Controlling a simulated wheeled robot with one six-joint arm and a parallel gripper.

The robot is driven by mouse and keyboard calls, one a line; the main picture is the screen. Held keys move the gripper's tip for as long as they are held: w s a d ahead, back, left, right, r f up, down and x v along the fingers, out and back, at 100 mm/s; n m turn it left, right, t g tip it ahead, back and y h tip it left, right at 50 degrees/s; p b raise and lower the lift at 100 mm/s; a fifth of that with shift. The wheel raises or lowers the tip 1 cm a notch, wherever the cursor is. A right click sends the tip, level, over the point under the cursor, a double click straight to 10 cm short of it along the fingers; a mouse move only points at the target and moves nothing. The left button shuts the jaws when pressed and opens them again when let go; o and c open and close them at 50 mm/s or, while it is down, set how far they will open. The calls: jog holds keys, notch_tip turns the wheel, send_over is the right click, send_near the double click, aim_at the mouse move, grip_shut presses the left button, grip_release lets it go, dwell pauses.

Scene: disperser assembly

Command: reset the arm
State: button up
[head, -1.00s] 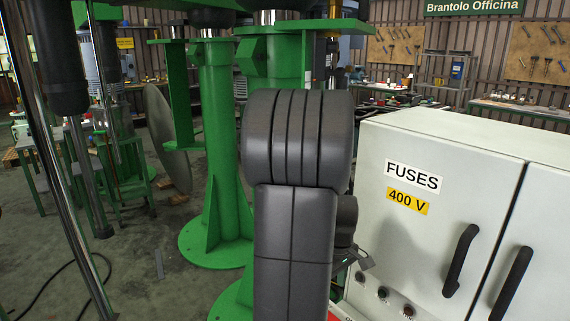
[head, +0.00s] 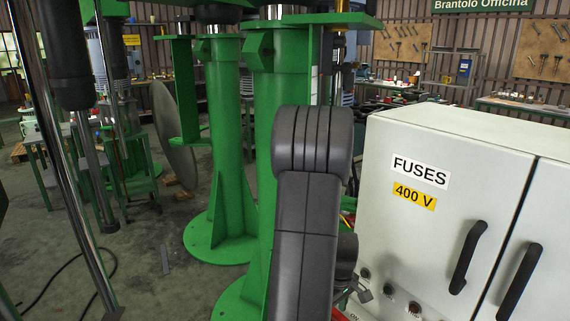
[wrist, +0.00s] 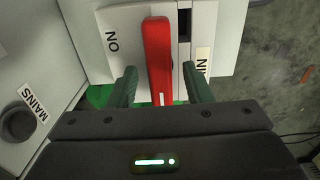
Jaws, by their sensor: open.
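In the wrist view my gripper (wrist: 160,84) is open, with one dark green finger on each side of a red lever handle (wrist: 158,55). A gap shows between the handle and each finger, and nothing is gripped. The handle stands on a light-coloured switch panel (wrist: 125,45) with lettering on both sides. In the head view my dark grey arm reaches down beside the cabinet; my gripper's fingers cannot be made out there.
A white fuse cabinet (head: 440,240) marked 400 V, with black door handles, stands close on the right. Green machine columns (head: 225,150) stand behind and left of my arm. A round knob (wrist: 17,124) labelled MAINS is at the left in the wrist view.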

jog(key=shift+r, duration=0.1)
notch_tip(320, 180, up, 14)
jog(key=p, duration=0.1)
notch_tip(320, 180, down, 14)
jog(key=shift+r+b, duration=0.1)
jog(key=shift+b, duration=0.45)
jog(key=shift+f, duration=0.2)
jog(key=m+p, duration=0.1)
jog(key=m, duration=0.4)
jog(key=shift+r+p, duration=0.1)
jog(key=shift+p, duration=0.2)
jog(key=shift+m+p, duration=0.55)
jog(key=shift+m, duration=1.15)
